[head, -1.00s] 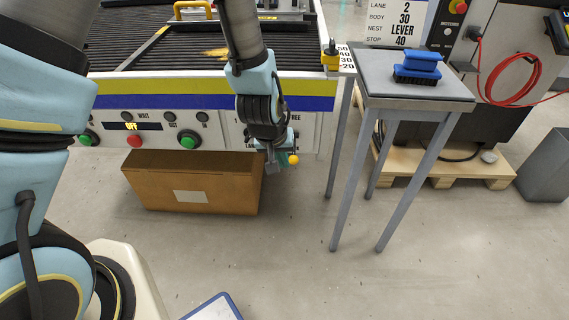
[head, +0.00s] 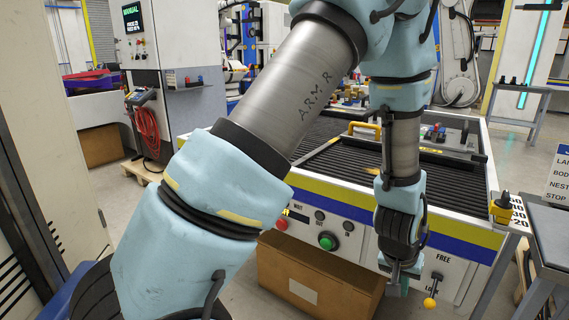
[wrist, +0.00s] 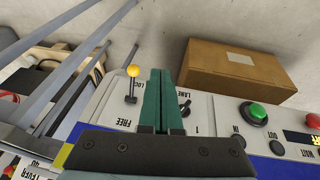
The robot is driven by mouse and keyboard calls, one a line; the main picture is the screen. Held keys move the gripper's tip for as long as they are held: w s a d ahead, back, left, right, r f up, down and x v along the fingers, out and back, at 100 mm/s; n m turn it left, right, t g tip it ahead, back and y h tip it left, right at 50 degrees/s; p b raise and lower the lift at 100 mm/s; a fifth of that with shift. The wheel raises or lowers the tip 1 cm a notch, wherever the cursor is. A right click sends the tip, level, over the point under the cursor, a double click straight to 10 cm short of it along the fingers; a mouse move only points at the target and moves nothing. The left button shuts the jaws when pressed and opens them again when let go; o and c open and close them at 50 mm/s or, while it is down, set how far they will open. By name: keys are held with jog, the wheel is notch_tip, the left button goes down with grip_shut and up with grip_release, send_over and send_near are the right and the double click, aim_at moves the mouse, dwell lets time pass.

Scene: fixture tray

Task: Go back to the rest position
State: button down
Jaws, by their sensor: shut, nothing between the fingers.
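My gripper (head: 402,278) hangs in front of the machine's front panel, pointing down, in the head view. In the wrist view its green fingers (wrist: 158,100) are together with nothing between them. A yellow-knobbed lever (wrist: 132,85) marked FREE and LOCK is just left of the fingers in the wrist view; in the head view the lever (head: 432,292) is just right of the gripper. I cannot tell whether the fingers touch the panel. My arm fills much of the head view and hides part of the machine.
A cardboard box (head: 318,284) stands on the floor below the panel. A green button (head: 327,241) and a red button (head: 281,223) are on the panel. A grey side table (head: 555,240) stands at the right. The roller-bed machine (head: 470,212) is behind my gripper.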

jog(key=w+a+r+n+y, duration=0.1)
jog(key=w+a+r, duration=0.25)
jog(key=a, duration=0.35)
jog(key=w+a+r+n+p, duration=0.1)
jog(key=w+a+r, duration=0.25)
jog(key=a, duration=0.25)
jog(key=w+a+r+n+y, duration=0.1)
jog(key=w+a+r+n, duration=0.2)
jog(key=a, duration=0.4)
jog(key=s+a+r, duration=0.1)
jog(key=a+r, duration=0.2)
jog(key=a, duration=0.5)
jog(key=s+a+r+n+y+p, duration=0.1)
jog(key=a+r, duration=0.3)
jog(key=a, duration=0.4)
jog(key=shift+s+r, duration=0.2)
jog(key=shift+s, duration=0.45)
